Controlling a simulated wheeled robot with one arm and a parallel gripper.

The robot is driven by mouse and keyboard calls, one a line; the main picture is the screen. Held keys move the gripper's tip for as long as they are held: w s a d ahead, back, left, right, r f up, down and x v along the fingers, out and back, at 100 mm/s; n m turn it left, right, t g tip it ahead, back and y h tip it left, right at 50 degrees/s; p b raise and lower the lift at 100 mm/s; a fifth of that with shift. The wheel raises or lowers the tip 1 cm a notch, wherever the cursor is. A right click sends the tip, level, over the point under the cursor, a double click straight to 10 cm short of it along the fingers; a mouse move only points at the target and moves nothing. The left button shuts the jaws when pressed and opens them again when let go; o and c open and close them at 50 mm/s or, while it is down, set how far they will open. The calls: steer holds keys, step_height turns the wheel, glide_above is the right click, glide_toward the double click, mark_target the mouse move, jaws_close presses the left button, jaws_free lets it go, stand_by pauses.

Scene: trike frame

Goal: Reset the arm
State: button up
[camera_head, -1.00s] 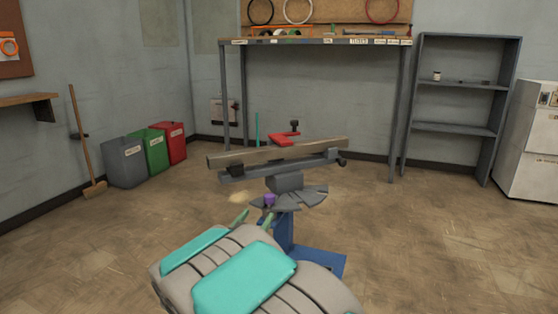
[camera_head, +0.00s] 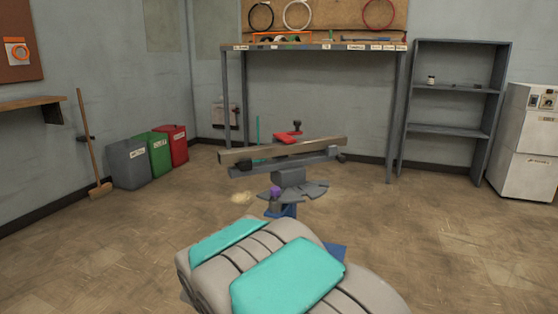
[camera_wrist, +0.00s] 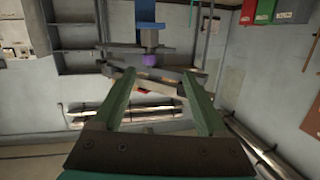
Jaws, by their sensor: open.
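My gripper (camera_wrist: 157,74) shows in the wrist view with its two green fingers apart and nothing between them. In the head view my grey and teal arm fills the lower middle and hides the gripper. Beyond it stands a work stand with a long wooden bar (camera_head: 240,155) held along its clamp rail (camera_head: 250,170). A red part (camera_head: 287,138) sits on top of the bar. A small purple piece (camera_head: 275,191) is on the stand's grey tray (camera_head: 306,190). The wrist view is upside down and shows the purple piece (camera_wrist: 150,60) beyond the fingertips.
Grey (camera_head: 129,166), green (camera_head: 159,157) and red (camera_head: 175,146) bins stand at left beside a broom (camera_head: 88,145). A tall bench (camera_head: 330,46) is at the back, with a shelf unit (camera_head: 449,130) and white cabinet (camera_head: 527,150) at right. The floor on both sides is open.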

steer(key=s+d+f+g+y, duration=0.1)
steer(key=s+d+g, duration=0.5)
steer(key=s, duration=0.9)
steer(key=s+d+f+n+g, duration=0.1)
steer(key=s+d+f+g, duration=0.2)
steer(key=s, duration=1.3)
steer(key=s+d+f+n+g+y, duration=0.1)
steer(key=s+d+f+g, duration=0.2)
steer(key=s+d+g, duration=0.5)
steer(key=s+d, duration=0.4)
steer(key=s, duration=0.4)
steer(key=shift+s+d+g+y, duration=0.25)
steer(key=shift+d+g+y, duration=0.05)
steer(key=shift+d+g, duration=0.1)
steer(key=shift+f, duration=0.1)
